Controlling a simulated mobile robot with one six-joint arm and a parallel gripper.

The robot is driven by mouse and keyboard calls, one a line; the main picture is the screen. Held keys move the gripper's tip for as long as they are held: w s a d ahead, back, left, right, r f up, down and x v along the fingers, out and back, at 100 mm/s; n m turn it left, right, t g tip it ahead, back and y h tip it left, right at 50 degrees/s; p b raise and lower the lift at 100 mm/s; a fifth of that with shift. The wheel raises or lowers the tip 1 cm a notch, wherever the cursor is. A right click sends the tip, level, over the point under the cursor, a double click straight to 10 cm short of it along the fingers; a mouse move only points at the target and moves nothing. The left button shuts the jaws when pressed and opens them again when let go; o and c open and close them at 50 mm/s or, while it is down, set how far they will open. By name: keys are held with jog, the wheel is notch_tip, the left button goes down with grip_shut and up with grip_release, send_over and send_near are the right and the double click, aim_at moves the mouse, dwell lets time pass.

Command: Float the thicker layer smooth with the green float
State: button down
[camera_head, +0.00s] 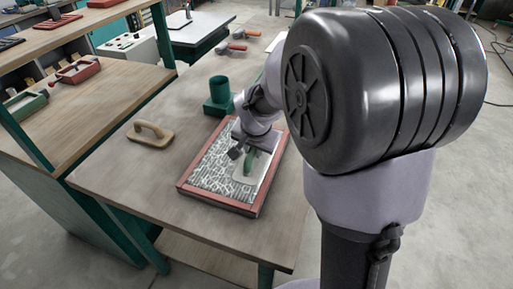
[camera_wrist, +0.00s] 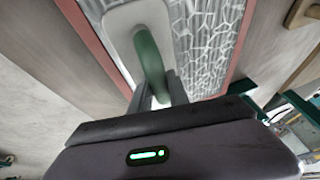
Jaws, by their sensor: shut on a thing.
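The green float (camera_head: 251,163) has a pale flat plate and a green handle. It also shows in the wrist view (camera_wrist: 149,60), with its plate over the layer. My gripper (camera_head: 243,150) is shut on the handle; its fingers show in the wrist view (camera_wrist: 160,92). The grey, cracked-looking layer (camera_head: 210,172) lies inside a red-framed panel (camera_head: 214,201) on the table. The layer also shows beside the float in the wrist view (camera_wrist: 206,42). I cannot tell whether the plate touches the layer. My arm hides part of the panel's far right side.
A second float with a tan handle (camera_head: 150,132) lies on the table (camera_head: 130,185) left of the panel. A green cup-like holder (camera_head: 219,95) stands behind the panel. Orange-handled tools (camera_head: 233,48) lie farther back. The table's front left is clear.

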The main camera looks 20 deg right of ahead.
aim_at(248, 159)
jog(key=shift+s+a+b, duration=1.25)
jog(key=shift+s+a, duration=0.35)
jog(key=shift+a, duration=0.05)
jog(key=shift+w+d+p, duration=0.55)
jog(key=shift+w+d, duration=0.7)
jog(key=shift+d, duration=0.05)
jog(key=shift+w+d+p, duration=1)
jog(key=shift+w+d, duration=1.85)
jog(key=shift+r, duration=0.1)
notch_tip(248, 159, up, 7)
jog(key=p, duration=0.5)
